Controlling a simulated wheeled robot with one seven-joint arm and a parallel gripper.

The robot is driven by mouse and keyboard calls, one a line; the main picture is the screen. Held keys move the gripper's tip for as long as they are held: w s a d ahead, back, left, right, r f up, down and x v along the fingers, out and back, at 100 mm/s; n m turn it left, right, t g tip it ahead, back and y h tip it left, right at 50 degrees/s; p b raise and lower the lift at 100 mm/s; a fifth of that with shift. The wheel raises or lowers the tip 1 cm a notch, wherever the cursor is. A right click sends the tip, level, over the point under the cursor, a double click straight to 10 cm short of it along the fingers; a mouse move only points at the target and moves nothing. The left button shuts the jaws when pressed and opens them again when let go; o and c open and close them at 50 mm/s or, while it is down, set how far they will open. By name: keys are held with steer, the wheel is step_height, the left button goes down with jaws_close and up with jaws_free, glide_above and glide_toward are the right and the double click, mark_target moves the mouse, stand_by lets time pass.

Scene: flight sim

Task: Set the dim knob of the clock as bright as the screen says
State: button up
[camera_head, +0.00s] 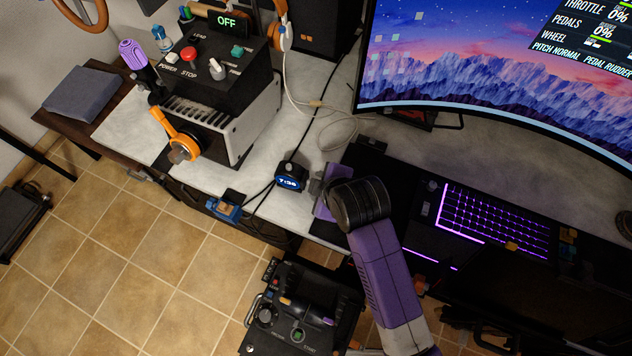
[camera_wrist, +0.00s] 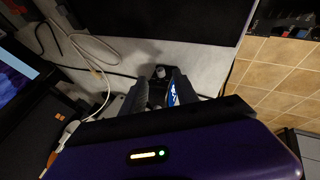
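The clock (camera_head: 289,177) is a small dark block with a lit blue face on the pale desk, left of the keyboard. My purple and black gripper (camera_head: 316,188) is just right of it in the head view. In the wrist view my gripper's dark fingers (camera_wrist: 160,80) stand apart, and part of the clock's blue face (camera_wrist: 173,95) shows between them. A small round dark part (camera_wrist: 160,72), perhaps the dim knob, shows near the fingertips. I cannot tell whether the fingers touch the clock. The big screen (camera_head: 480,70) shows throttle, pedals and wheel readings; its text is cut off at the right.
A black control box (camera_head: 215,65) with knobs and an orange-handled part stands left of the clock. Cables run across the desk behind the clock. A lit purple keyboard (camera_head: 495,222) is at the right. A black control panel (camera_head: 300,305) is below the desk edge.

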steer(key=v, duration=0.3)
steer(key=shift+s+d+r, duration=0.1)
stand_by(0.5)
steer(key=w+a+r+m+t+y, duration=0.1)
steer(key=w+r+m+t+y, duration=0.1)
steer(key=w+r+m+t, duration=0.3)
steer(key=s+d+r+m+t, duration=0.2)
steer(key=s+d+r, duration=0.1)
steer(key=d+r, duration=0.1)
steer(key=s+d+r+m+h, duration=0.1)
steer(key=s+d+m, duration=0.2)
steer(key=s, duration=0.7)
steer(key=s+d+r+m+t+h, duration=0.1)
steer(key=s+d+r+m+h, duration=0.1)
steer(key=s+d, duration=0.6)
steer(key=s+d+r+m+h, duration=0.2)
steer(key=s+d+m, duration=0.2)
steer(key=s, duration=0.8)
steer(key=d, duration=0.2)
steer(key=shift+s+d+r+t, duration=0.25)
steer(key=shift+t, duration=0.15)
